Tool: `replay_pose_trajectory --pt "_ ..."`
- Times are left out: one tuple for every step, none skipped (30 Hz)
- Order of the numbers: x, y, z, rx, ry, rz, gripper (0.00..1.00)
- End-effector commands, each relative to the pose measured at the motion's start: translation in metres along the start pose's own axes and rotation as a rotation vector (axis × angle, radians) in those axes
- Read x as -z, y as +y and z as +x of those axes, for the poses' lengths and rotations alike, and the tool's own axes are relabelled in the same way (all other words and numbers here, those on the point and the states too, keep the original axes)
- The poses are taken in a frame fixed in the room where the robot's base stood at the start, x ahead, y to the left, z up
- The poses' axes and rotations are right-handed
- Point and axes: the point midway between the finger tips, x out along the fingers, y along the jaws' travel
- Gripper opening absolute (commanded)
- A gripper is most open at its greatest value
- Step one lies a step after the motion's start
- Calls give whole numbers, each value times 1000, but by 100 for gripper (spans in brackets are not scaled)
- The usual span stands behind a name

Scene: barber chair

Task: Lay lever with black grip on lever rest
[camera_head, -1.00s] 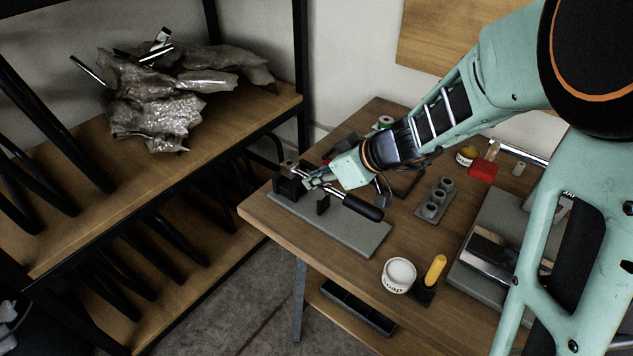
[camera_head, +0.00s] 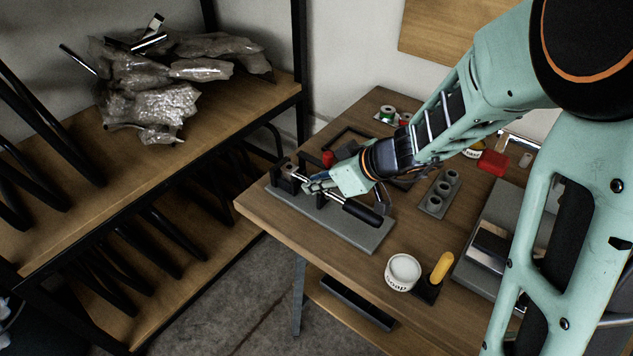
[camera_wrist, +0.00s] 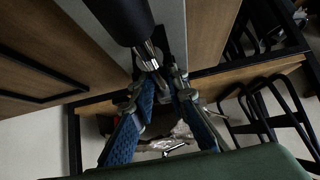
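The lever (camera_head: 361,212) has a thick black grip and a thin metal rod; its left end is at a dark bracket (camera_head: 284,181) on a grey base plate. A small black post (camera_head: 309,202), apparently the lever rest, stands on the plate close under the rod; whether they touch I cannot tell. My gripper (camera_head: 314,186) is at the rod, between bracket and grip, and looks closed around it. In the wrist view the grip (camera_wrist: 122,18) is at the top, and the blue-padded fingers (camera_wrist: 163,84) converge at the rod. The exact contact is partly hidden.
The grey base plate (camera_head: 365,237) lies near the table's left edge. A white soap tub (camera_head: 402,272) and a yellow-handled tool (camera_head: 441,267) stand at the front. A shelf (camera_head: 225,120) is at left.

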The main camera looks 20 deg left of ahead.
Motion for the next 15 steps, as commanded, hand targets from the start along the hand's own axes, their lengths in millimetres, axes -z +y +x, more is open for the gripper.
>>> replay_pose_trajectory --pt "0 0 0 0 0 0 18" --pt "0 0 0 0 0 0 18" --pt "0 0 0 0 0 0 18" --pt "0 0 0 0 0 0 18" --pt "0 0 0 0 0 0 18" --pt "0 0 0 0 0 0 18" --pt "0 0 0 0 0 0 18" --pt "1 0 -1 0 0 0 18" --pt "1 0 -1 0 0 0 18" --pt "2 0 -2 0 0 0 18" --pt "2 0 -2 0 0 -1 18" --pt "3 0 -3 0 0 -1 18" --pt "4 0 -5 0 -1 -1 18" --pt "4 1 -9 -2 1 -1 18" --pt "4 1 -15 -3 2 -1 18"
